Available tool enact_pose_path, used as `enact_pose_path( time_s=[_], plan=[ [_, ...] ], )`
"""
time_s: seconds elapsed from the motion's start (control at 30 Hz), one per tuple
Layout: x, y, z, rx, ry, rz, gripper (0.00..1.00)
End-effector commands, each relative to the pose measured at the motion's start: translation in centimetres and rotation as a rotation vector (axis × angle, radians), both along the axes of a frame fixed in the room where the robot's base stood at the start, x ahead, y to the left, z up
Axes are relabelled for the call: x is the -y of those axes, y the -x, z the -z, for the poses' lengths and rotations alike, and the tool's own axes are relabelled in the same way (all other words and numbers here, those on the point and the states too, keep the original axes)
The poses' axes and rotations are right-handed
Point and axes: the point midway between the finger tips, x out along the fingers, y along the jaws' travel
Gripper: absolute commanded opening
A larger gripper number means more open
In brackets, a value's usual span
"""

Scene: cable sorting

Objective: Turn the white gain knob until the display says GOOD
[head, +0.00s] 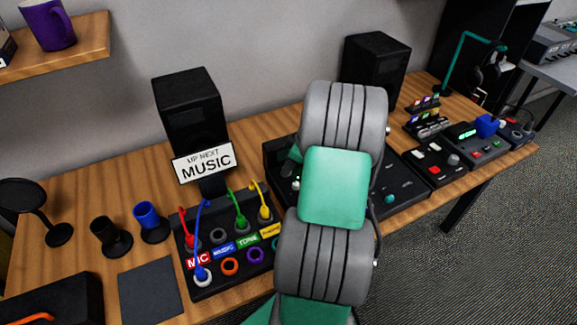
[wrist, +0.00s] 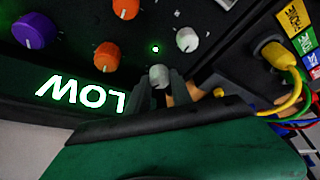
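A dark panel with a lit display (wrist: 80,95) reads LOW, upside down in the wrist view. A pale, whitish knob (wrist: 159,77) sits near the display's end, between the two fingers of my gripper (wrist: 160,84). The fingers flank this knob closely; I cannot tell whether both touch it. A second white knob (wrist: 187,40) stands just beyond it, with a small green light nearby. In the head view my arm covers most of this device and hides my gripper.
Orange and purple knobs (wrist: 37,30) share the panel. A patch box (head: 205,285) with coloured cables stands to the left in the head view, below a MUSIC sign (head: 205,163). Speakers (head: 375,65) stand behind. More control boxes (head: 432,160) lie to the right.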

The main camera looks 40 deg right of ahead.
Motion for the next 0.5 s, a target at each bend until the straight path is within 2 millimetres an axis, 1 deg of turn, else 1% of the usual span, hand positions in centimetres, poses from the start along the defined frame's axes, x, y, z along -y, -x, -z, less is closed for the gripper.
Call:
enact_pose_path(
  time_s=[0.03,0.2,0.43,0.5],
  plan=[
    [-0.01,0.01,-0.02,0.000,0.000,0.000,0.14],
    [-0.01,0.01,-0.03,0.000,0.000,0.000,0.00],
    [-0.01,0.01,-0.03,0.000,0.000,0.003,0.00],
    [-0.05,-0.01,0.01,0.001,0.001,0.034,0.00]
  ],
)
